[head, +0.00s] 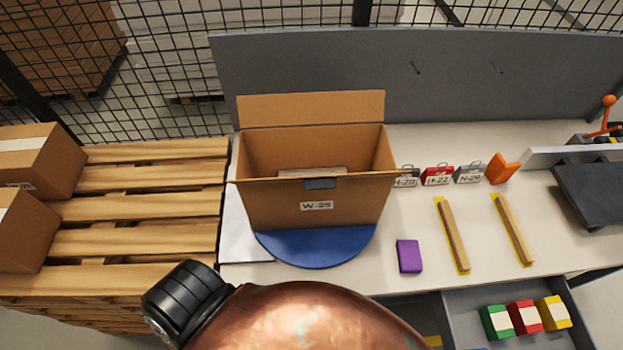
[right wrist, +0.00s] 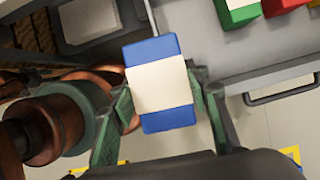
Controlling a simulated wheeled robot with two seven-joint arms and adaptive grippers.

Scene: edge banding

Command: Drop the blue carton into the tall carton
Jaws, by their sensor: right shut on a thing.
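The tall carton (head: 315,205) is an open brown box labelled W-25. It stands upright on a blue round disc (head: 318,250) on the bench, with its back flap raised; something pale shows inside. The blue carton (right wrist: 158,52), blue with a broad white band, is in the right wrist view. My right gripper (right wrist: 166,98) is shut on it, one green finger on each side. The drawer is close by in that view. The head view does not show the right gripper or the blue carton; a copper-coloured part of my arm fills the bottom middle. My left gripper is not seen.
An open drawer (head: 462,318) at the front right holds green, red and yellow cartons (head: 525,317). A purple block (head: 409,256) and two wooden strips (head: 453,235) lie on the bench. Tags stand behind them. A wooden pallet (head: 150,210) with brown boxes is at the left.

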